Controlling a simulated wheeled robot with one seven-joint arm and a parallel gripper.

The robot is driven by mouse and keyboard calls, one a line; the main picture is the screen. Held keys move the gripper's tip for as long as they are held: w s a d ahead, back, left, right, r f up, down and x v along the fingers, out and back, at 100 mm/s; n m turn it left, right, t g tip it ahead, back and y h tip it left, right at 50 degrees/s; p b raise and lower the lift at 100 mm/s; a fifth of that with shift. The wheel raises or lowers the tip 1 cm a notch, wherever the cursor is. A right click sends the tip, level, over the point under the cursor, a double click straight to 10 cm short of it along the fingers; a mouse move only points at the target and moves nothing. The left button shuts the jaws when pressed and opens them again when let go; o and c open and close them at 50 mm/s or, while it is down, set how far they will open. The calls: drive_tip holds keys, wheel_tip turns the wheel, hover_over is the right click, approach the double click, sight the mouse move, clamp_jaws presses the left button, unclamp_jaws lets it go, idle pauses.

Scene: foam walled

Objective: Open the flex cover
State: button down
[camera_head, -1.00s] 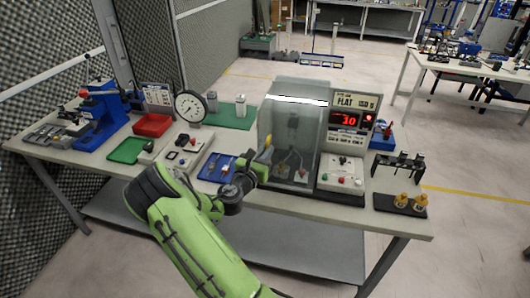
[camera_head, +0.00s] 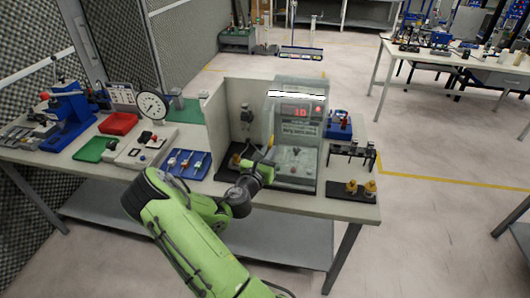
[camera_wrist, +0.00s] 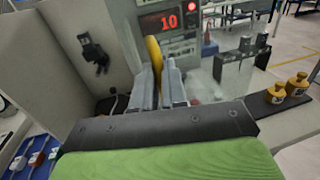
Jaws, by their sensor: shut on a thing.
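The flex cover (camera_head: 283,103) is a clear, greyish sheet. In the head view it stands in front of the display panel, at the right of the white-walled bay (camera_head: 225,112). The bay's left part is uncovered and shows a dark fixture on its back wall (camera_wrist: 94,52). My gripper (camera_head: 269,164) is at the cover's lower left edge. In the wrist view my gripper (camera_wrist: 163,84) is shut on the yellow handle (camera_wrist: 154,54), which stands upright between the fingers. The handle's lower end is hidden by the fingers.
The display (camera_wrist: 163,21) reads 10 in red. A black stand with brass weights (camera_head: 352,190) and a dark rack (camera_head: 352,151) are at the right. A blue tray (camera_head: 185,163), a dial gauge (camera_head: 152,106) and a red tray (camera_head: 118,123) are left. Open floor lies right of the table.

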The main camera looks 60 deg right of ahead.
drive_tip(key=c, duration=1.2)
unclamp_jaws()
drive_tip(key=p+v, duration=0.6)
drive_tip(key=v, duration=0.9)
drive_tip(key=shift+a, duration=0.4)
